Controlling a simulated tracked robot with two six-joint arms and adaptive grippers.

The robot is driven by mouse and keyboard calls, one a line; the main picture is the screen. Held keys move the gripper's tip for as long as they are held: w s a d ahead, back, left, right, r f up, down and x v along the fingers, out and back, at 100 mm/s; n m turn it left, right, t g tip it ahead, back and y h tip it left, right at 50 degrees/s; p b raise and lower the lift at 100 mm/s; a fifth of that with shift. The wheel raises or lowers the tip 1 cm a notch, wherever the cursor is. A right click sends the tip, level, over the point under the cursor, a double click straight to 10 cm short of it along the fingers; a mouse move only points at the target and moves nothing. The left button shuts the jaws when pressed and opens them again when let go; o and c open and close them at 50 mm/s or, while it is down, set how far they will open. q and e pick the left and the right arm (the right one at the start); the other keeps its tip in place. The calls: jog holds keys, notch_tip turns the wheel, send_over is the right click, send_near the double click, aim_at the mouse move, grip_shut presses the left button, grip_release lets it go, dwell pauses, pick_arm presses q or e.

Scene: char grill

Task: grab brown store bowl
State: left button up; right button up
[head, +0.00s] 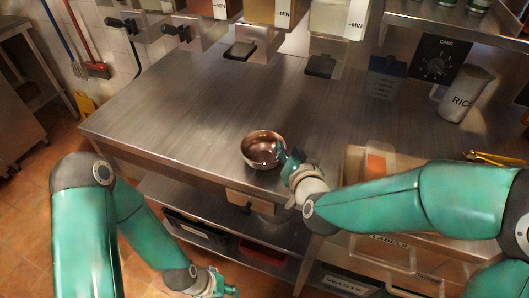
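The brown metal bowl (261,148) is near the front edge of the steel counter, its shiny hollow facing up. My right gripper (283,153) is at the bowl's right rim, its fingertips overlapping the rim in the picture. Whether the fingers are closed on the rim is too small to tell. My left gripper (226,288) hangs low at the bottom of the view, in front of the lower shelf and away from the bowl. Its fingers are partly cut off by the frame, and their opening is unclear.
The steel counter (170,110) is clear to the left of the bowl. Dispensers (280,12) with dark trays stand at the back. A white jug marked RICE (466,94) stands at the right. Clear bins, one marked WASTE (347,284), sit at the front right.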

aim_at(264, 153)
jog(key=x, duration=0.2)
jog(key=p+x, duration=0.1)
jog(key=x, duration=0.2)
jog(key=shift+d+f, duration=0.15)
jog(key=shift+f, duration=0.15)
jog(key=shift+s, duration=0.1)
grip_shut()
